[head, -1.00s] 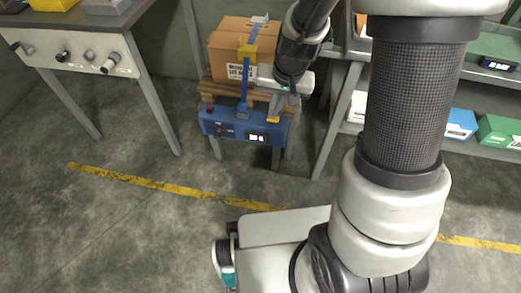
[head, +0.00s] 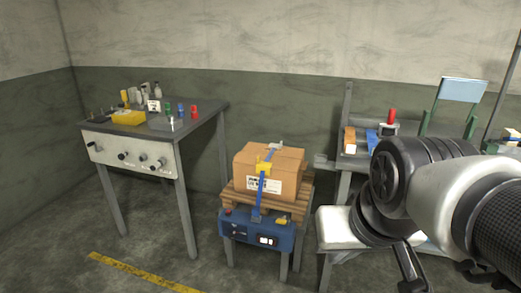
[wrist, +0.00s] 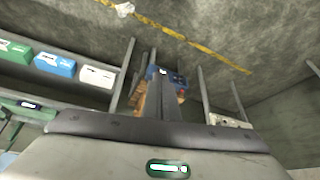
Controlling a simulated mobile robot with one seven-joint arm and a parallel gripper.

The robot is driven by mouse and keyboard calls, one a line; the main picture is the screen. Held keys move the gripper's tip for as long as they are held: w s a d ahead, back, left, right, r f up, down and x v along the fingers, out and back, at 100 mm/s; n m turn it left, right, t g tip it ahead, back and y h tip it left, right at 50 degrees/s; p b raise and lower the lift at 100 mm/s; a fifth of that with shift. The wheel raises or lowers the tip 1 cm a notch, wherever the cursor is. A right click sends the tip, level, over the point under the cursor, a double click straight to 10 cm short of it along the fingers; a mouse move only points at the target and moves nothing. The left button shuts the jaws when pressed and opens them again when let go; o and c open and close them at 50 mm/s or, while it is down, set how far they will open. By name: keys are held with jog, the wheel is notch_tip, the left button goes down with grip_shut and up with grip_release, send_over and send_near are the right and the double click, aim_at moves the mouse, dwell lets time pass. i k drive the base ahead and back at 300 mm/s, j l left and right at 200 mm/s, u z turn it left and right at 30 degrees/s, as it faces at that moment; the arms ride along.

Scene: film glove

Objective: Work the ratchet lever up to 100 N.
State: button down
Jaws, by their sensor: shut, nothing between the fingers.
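A brown carton (head: 285,165) with a blue strap sits on a small wooden pallet stand in the head view. A yellow ratchet buckle (head: 264,167) is on the strap at the carton's front top edge; its lever angle is too small to read. A blue unit (head: 240,230) with a lit display (head: 267,240) is below the carton; its number is not readable. My gripper (wrist: 168,82) is shut and empty. Its dark fingers partly cover the carton and blue unit (wrist: 153,72) in the wrist view. In the head view my arm hides the fingers, to the right of the carton.
A table (head: 205,118) with knobs, a yellow bin and small bottles stands to the left. A bench (head: 350,162) with a red-topped item stands behind my arm at right. A yellow floor line (head: 130,270) crosses in front. Floor between left table and stand is clear.

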aim_at(282, 221)
jog(key=i+j, duration=0.35)
jog(key=i, duration=0.15)
jog(key=i+j, duration=0.3)
jog(key=i, duration=0.2)
jog(key=i+j, duration=0.35)
jog(key=i, duration=0.15)
jog(key=l+z, duration=0.05)
